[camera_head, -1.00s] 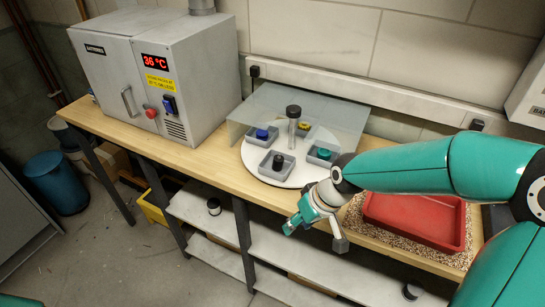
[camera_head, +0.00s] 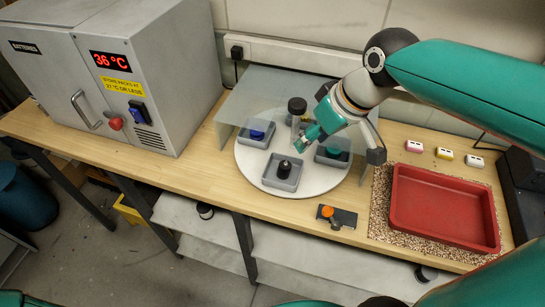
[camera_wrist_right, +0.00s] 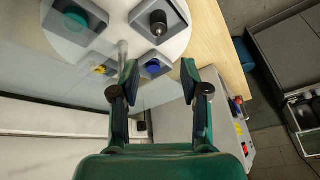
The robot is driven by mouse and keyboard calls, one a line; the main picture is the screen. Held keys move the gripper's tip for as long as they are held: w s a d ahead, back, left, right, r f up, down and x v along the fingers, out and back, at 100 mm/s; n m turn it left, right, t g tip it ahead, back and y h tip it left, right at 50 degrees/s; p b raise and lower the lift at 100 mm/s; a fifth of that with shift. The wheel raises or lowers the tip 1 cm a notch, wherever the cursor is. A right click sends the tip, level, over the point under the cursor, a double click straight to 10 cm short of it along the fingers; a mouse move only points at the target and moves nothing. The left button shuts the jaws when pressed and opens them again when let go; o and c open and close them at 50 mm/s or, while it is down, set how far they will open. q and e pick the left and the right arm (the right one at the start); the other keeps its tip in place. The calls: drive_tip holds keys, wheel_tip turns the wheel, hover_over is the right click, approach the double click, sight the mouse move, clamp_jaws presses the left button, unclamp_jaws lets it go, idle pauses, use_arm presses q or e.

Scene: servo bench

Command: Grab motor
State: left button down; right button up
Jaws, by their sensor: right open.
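A round white turntable (camera_head: 243,160) carries grey trays, each with a small motor-like part. The black part (camera_head: 284,169) stands in the front tray, the blue one (camera_head: 257,133) at the left, and the green one (camera_head: 333,152) at the right. My right gripper (camera_head: 304,142) is over the turntable, between the blue and green parts, behind the black one. In the right wrist view its jaws (camera_wrist_right: 160,70) are apart and empty. The blue part (camera_wrist_right: 153,67) shows beyond the gap; the black part (camera_wrist_right: 158,22) and a yellow part (camera_wrist_right: 101,70) show too. My left gripper is out of view.
A clear shield (camera_head: 262,92) and a dark-capped post (camera_head: 297,106) stand close to my right gripper.

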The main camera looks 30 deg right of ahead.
sight(287, 163)
drive_tip(key=x, duration=1.1)
drive_tip(key=shift+a, duration=0.1)
drive_tip(key=shift+p+x, duration=0.65)
drive_tip(key=shift+x, duration=2.05)
drive_tip(key=shift+w+r, duration=0.1)
clamp_jaws()
drive_tip(key=shift+r, duration=0.15)
